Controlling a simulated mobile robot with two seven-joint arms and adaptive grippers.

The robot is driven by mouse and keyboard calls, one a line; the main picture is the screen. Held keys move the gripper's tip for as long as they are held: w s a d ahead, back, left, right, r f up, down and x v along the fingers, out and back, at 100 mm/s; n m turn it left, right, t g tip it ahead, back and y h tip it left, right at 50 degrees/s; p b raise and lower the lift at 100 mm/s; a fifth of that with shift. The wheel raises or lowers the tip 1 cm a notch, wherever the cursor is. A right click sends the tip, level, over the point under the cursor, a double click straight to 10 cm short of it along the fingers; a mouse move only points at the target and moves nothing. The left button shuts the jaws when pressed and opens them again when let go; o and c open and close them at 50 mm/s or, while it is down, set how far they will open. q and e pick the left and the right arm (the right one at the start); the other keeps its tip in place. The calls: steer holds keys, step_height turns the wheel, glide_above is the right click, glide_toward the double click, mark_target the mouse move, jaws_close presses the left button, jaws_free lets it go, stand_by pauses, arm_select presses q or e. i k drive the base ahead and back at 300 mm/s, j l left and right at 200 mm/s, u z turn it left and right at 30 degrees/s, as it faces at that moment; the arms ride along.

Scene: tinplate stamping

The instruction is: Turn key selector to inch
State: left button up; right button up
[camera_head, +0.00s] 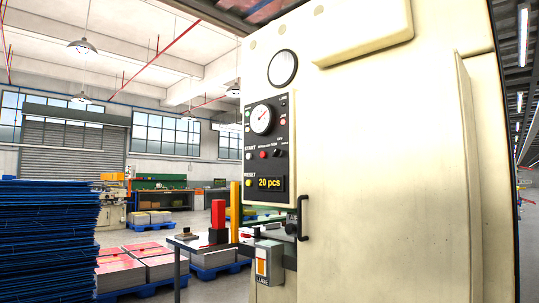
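The dark control panel (257,177) is on the left part of the cream machine (390,180). It carries a round white dial gauge (262,119) and a yellow display (270,183) reading "20 pcs". A small dark selector (277,154) sits right of a red button (263,154), under tiny lettering that includes "OFF". The lettering is too small for me to tell which position the selector points to. Neither of my grippers is in view.
A black handle (303,218) sticks out below the panel. A grey box marked "LUBE" (268,262) and a table (185,246) stand below left. Stacked blue sheets (45,240) fill the left edge. Pallets (150,285) lie on the floor behind.

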mark_target(277, 153)
steer(key=i+j, duration=0.15)
steer(key=j, duration=0.2)
steer(key=i+j, duration=0.15)
steer(key=j, duration=0.2)
steer(key=i+j, duration=0.15)
steer(key=j, duration=0.2)
steer(key=j+z, duration=0.15)
steer(key=z, duration=0.25)
steer(key=i+j+z, duration=0.1)
steer(key=z, duration=0.3)
steer(key=j+z, duration=0.25)
steer(key=z, duration=0.15)
